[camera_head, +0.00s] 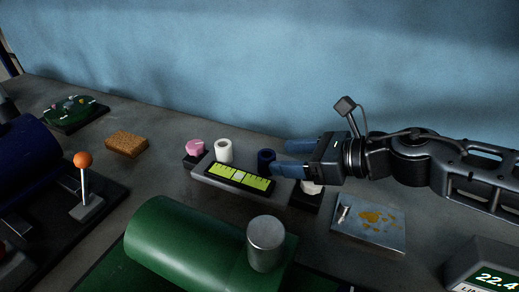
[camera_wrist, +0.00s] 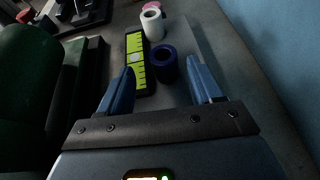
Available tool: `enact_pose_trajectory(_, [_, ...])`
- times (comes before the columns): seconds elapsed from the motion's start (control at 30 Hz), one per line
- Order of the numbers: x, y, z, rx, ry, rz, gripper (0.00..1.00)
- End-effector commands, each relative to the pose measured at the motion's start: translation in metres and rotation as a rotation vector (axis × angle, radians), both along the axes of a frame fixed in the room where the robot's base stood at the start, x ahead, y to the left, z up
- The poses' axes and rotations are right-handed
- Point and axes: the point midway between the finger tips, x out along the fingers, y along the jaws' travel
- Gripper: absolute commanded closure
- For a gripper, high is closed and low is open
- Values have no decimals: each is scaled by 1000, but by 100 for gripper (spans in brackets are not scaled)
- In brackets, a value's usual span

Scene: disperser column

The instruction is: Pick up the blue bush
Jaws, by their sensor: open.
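The blue bush (camera_head: 266,158) is a short dark blue ring standing upright on a grey block, beside a yellow-green level strip. It also shows in the wrist view (camera_wrist: 167,66), between and just beyond the fingertips. My gripper (camera_head: 285,158) is open, its two blue fingers reaching left toward the bush in the head view. In the wrist view my gripper (camera_wrist: 163,82) has one finger on each side of the bush's line, with a gap to both. The bush is not held. One finger partly overlaps the bush's right edge in the head view.
A white bush (camera_head: 223,151) and a pink piece (camera_head: 194,147) stand left of the blue one. The level strip (camera_head: 240,177) lies in front. A green cylinder (camera_head: 190,245) fills the foreground. A stained metal plate (camera_head: 368,222) lies right. The blue wall is behind.

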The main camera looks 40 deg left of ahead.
Motion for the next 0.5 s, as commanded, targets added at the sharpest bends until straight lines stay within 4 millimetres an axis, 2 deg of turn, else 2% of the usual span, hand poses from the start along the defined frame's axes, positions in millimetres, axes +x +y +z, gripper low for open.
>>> enact_pose_trajectory(0.33, [-4, 32, -11, 0, 2, 1, 35])
enact_pose_trajectory(0.5, [-5, 55, -19, -2, 3, 1, 35])
